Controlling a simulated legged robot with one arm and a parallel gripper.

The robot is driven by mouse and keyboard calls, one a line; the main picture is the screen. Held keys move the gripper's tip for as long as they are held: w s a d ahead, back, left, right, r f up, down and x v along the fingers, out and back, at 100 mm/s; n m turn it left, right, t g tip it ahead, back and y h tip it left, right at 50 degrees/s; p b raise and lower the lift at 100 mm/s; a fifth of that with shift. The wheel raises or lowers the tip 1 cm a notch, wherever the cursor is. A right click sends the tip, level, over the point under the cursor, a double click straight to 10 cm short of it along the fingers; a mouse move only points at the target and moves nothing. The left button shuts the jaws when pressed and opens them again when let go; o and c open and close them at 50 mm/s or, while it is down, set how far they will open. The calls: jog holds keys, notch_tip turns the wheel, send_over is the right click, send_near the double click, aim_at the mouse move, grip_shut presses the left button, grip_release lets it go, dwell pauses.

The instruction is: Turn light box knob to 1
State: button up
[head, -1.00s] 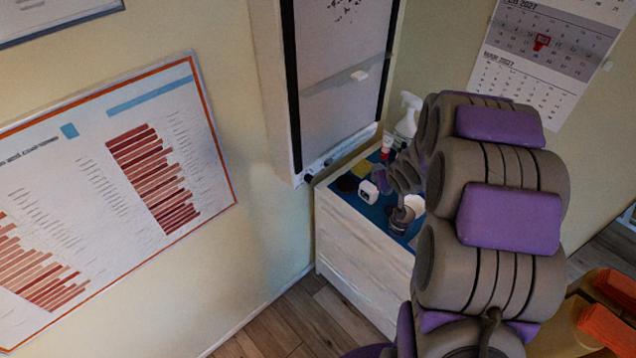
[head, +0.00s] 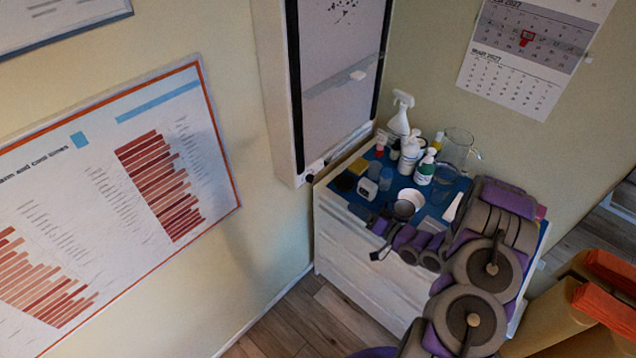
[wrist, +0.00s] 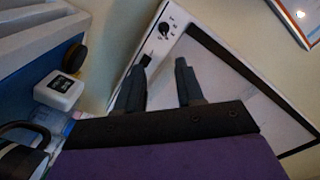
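The light box (head: 282,120) is a white-framed panel with a black inner border, high on the wall in the head view. Its knob (head: 316,166) shows as a small dark shape on the bottom edge. In the wrist view the black knob (wrist: 163,30) sits on the white frame with small marks around it; its setting is too small to read. My gripper (wrist: 163,72) is open, with two dark fingers apart and nothing between them. The knob lies beyond the fingertips, apart from them.
A white cabinet (head: 350,255) with a blue top stands below the light box. On it are a spray bottle (head: 398,118), other bottles, a glass jug (head: 457,148), a white bowl (head: 408,203) and a small white device (head: 367,189). Orange-topped furniture (head: 600,310) is at lower right.

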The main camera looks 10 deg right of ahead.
aim_at(313, 179)
jog(key=b+x, duration=0.2)
jog(key=x, duration=1.5)
jog(key=shift+r, duration=0.35)
jog(key=shift+a, duration=0.15)
jog(key=shift+c, duration=0.4)
grip_shut()
